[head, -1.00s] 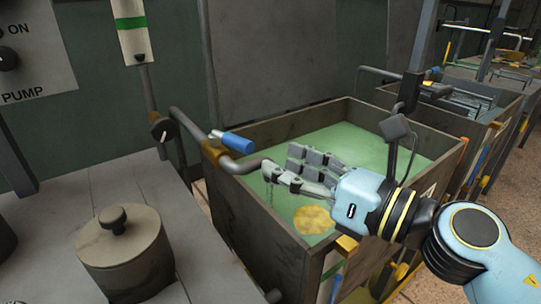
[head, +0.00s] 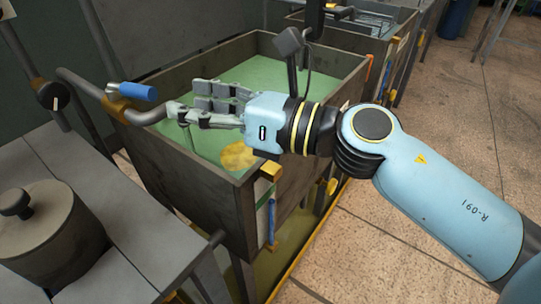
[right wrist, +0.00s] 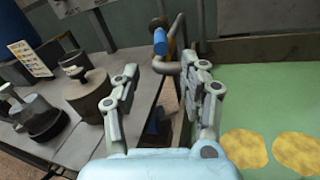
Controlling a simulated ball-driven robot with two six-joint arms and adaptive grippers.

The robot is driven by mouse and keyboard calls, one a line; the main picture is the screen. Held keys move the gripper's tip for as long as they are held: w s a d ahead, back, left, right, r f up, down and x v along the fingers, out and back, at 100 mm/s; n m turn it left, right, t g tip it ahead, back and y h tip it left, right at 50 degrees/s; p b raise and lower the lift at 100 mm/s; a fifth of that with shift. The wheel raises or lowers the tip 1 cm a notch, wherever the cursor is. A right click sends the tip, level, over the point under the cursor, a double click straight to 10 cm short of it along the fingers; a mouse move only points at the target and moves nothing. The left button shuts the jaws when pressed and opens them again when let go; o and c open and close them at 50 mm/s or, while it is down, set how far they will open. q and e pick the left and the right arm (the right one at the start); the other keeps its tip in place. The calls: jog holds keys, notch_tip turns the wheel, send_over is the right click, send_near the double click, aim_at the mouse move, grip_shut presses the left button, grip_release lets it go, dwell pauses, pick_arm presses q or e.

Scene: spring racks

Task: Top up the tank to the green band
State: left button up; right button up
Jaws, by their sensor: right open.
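The tank (head: 215,203) is an open dark box of pale green liquid (head: 180,100). A grey pipe (head: 82,87) bends over its near left rim and carries a valve with a blue handle (head: 138,91), which also shows in the right wrist view (right wrist: 161,42). My right gripper (head: 190,100) is open and empty over the tank's left part, its fingers pointing left toward the handle, apart from it. In the right wrist view, the handle shows beyond and between the spread fingers (right wrist: 163,85). My left gripper is not in view.
A lidded grey pot (head: 48,238) stands on the grey bench at left. Yellow round patches (right wrist: 245,148) show in the liquid. A black knob (head: 50,96) is at the far left. More tanks stand behind; tiled floor (head: 430,130) is open at right.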

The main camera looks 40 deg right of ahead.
aim_at(141, 92)
jog(key=p+x, duration=0.5)
jog(key=x, duration=0.5)
jog(key=shift+p, duration=0.3)
grip_shut()
